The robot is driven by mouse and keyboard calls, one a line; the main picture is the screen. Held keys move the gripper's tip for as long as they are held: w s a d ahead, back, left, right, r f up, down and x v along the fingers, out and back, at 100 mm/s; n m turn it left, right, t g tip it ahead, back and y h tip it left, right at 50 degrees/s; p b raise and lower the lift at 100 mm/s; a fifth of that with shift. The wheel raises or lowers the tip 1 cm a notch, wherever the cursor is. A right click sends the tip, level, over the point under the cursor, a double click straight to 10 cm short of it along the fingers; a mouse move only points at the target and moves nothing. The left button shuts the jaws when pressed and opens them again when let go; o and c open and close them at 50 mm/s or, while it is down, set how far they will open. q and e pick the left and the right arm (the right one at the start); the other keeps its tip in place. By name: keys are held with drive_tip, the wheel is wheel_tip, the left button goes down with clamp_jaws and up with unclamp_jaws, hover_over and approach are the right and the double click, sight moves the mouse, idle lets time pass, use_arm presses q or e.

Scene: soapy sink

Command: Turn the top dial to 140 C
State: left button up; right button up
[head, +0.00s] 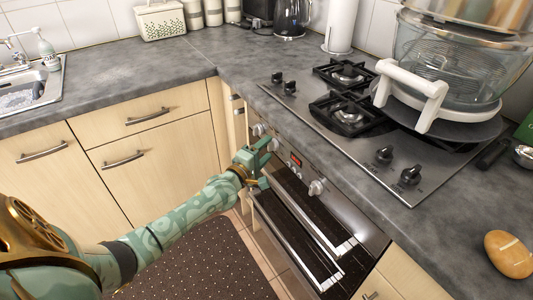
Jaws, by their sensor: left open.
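The oven front panel carries several pale round dials below the counter edge. One dial (258,129) is at the far left end, another (272,144) is close to my gripper, and a third (317,187) is right of the small red display (296,160). The dial markings are too small to read. My left gripper (264,163) is open in front of the panel, near the dial left of the display. I cannot tell whether it touches that dial. My right gripper is out of view.
A glass halogen cooker (450,65) stands on the hob. An orange-brown rounded item (510,254) lies on the right counter. Floor space before the oven is clear.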

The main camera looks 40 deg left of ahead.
use_arm(q)
drive_tip(key=shift+w, duration=0.2)
drive_tip(key=c, duration=1)
drive_tip(key=shift+f, duration=0.1)
